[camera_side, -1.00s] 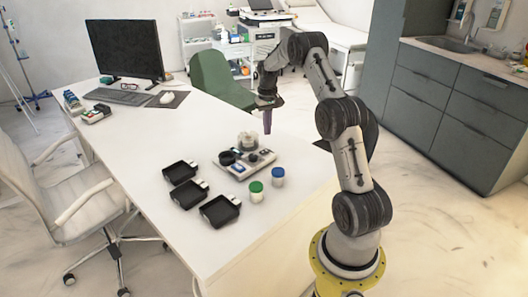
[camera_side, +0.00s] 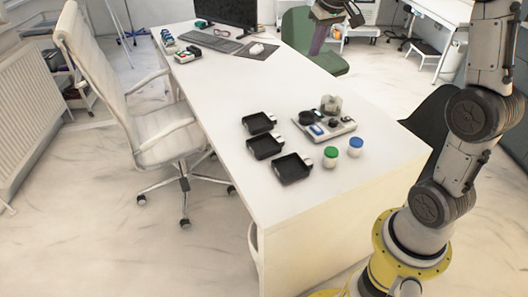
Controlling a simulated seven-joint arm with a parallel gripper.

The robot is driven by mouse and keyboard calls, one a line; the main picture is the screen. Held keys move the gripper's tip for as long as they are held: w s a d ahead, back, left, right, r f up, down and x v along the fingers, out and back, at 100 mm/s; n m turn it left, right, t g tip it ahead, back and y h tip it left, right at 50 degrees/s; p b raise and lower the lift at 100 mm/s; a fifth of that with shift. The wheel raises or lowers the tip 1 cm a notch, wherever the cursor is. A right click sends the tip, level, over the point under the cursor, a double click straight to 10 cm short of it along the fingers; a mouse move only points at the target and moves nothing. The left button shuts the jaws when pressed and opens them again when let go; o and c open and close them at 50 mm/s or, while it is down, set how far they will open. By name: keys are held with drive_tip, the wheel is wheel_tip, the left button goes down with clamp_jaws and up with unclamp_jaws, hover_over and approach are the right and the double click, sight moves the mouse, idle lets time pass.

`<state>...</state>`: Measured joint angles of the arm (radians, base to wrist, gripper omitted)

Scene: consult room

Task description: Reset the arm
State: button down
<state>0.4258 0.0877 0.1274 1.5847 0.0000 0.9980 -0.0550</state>
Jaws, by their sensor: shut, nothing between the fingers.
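My gripper (camera_side: 318,40) is at the top of the view, in front of the green chair and above the far right side of the white table (camera_side: 225,110). Its fingers point down, are shut and hold nothing. My arm rises at the right from its yellow base, and its upper part is cut off by the top edge. The gripper is well apart from the things on the table.
Three black trays (camera_side: 292,167), a small device (camera_side: 324,124), a green-lidded jar (camera_side: 330,157) and a blue-lidded jar (camera_side: 355,147) stand near the table's front end. A monitor (camera_side: 228,10) and keyboard (camera_side: 211,41) are at the back. A white chair (camera_side: 125,95) stands left.

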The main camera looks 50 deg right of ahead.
drive_tip(key=s+a+r+n+t, duration=0.1)
drive_tip(key=s+a+r, duration=0.1)
drive_tip(key=s+a, duration=0.45)
drive_tip(key=s+a+r+n+t, duration=0.1)
drive_tip(key=s+a+r+n, duration=0.15)
drive_tip(key=s+a, duration=0.35)
drive_tip(key=s+a+f+y, duration=0.1)
drive_tip(key=s+a+f, duration=0.5)
drive_tip(key=s, duration=0.6)
wheel_tip(320, 180, down, 3)
drive_tip(key=shift+r+n+y, duration=0.2)
drive_tip(key=shift+n+y, duration=0.1)
drive_tip(key=shift+n, duration=0.05)
drive_tip(key=c, duration=1.6)
unclamp_jaws()
